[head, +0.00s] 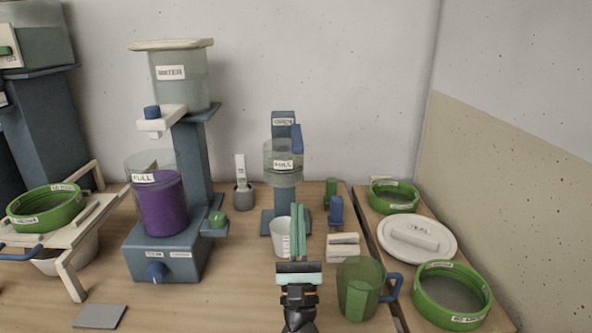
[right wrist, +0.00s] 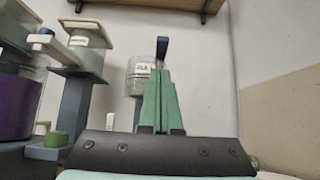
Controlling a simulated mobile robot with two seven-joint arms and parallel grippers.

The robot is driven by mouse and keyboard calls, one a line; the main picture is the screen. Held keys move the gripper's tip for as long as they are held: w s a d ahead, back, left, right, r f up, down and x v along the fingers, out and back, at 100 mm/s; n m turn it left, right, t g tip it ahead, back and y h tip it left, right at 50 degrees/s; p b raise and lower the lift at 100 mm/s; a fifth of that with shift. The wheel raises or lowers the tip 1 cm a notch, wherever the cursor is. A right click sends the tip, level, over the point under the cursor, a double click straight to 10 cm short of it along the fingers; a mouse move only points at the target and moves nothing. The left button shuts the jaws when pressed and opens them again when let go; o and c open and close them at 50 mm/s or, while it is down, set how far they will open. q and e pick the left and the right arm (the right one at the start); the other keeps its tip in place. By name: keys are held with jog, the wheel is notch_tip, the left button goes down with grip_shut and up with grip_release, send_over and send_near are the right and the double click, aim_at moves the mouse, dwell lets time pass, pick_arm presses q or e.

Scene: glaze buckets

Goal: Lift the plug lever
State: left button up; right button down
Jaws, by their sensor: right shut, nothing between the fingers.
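The small blue stand (head: 284,195) carries a clear labelled cup (head: 283,165). A blue lever (head: 296,139) stands upright at the cup's upper right; I take it as the plug lever. In the right wrist view the lever (right wrist: 162,48) rises just above my fingertips, beside the clear cup (right wrist: 140,80). My right gripper (head: 298,208) points up and forward, its green fingers together and empty, below the cup. In the right wrist view the fingers (right wrist: 160,75) overlap the line to the lever; I cannot tell whether they touch it. My left gripper is not in view.
A white cup (head: 281,238) stands left of my right fingers, and a green mug (head: 358,288) stands to their right. A purple bucket (head: 160,205) sits on a blue stand at left. Green sieves (head: 452,292) and a white lid (head: 416,238) lie at right.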

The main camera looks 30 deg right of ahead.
pick_arm(q)
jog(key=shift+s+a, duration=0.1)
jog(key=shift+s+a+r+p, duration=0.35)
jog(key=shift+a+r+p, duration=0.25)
jog(key=shift+p, duration=0.65)
pick_arm(e)
jog(key=shift+x, duration=5)
